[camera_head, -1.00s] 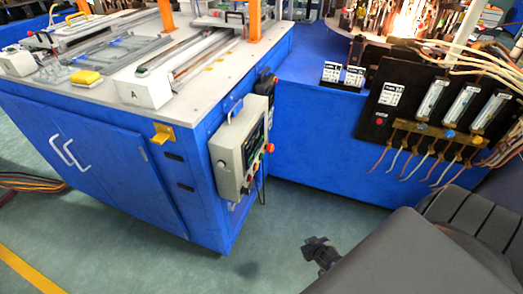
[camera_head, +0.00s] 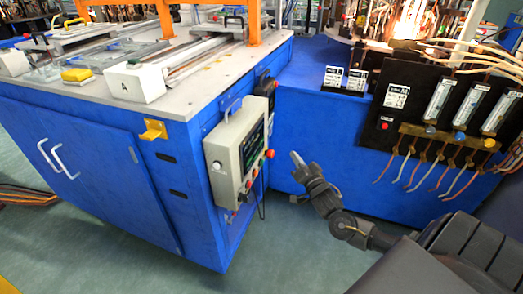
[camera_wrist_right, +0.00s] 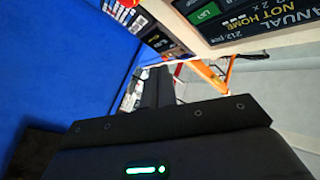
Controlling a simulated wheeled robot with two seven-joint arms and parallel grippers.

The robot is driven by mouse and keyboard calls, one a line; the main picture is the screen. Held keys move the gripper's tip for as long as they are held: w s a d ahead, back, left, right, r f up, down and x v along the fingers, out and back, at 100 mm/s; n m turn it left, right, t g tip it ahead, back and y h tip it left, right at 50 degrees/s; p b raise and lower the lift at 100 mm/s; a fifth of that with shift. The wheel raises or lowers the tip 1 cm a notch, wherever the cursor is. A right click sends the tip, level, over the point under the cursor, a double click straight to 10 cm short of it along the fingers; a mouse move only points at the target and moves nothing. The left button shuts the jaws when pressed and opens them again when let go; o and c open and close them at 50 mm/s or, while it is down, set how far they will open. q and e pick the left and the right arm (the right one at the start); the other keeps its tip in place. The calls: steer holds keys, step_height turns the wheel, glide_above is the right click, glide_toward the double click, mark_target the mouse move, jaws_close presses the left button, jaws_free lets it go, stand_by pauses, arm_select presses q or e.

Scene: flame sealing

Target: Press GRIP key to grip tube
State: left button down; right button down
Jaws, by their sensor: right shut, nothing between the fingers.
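The grey control box (camera_head: 228,160) hangs on the side of the blue cabinet, with a dark screen (camera_head: 252,147) and red knobs on its edge. The screen's face is seen edge-on in the head view, so single keys cannot be read there. In the right wrist view the tilted screen (camera_wrist_right: 262,18) reads "MANUAL" and "NOT HOME", with a green key (camera_wrist_right: 204,14); no GRIP label is legible. My right gripper (camera_head: 297,160) is shut and empty, to the right of the box and apart from it. Its dark fingers also show in the wrist view (camera_wrist_right: 158,85). My left gripper is out of view.
A black flowmeter panel (camera_head: 420,130) with hoses and a bright flame stand at the right. Open floor (camera_head: 300,255) lies below the box.

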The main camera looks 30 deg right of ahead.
mark_target(261, 147)
steer(key=shift+w+a, duration=0.1)
steer(key=shift+w, duration=0.05)
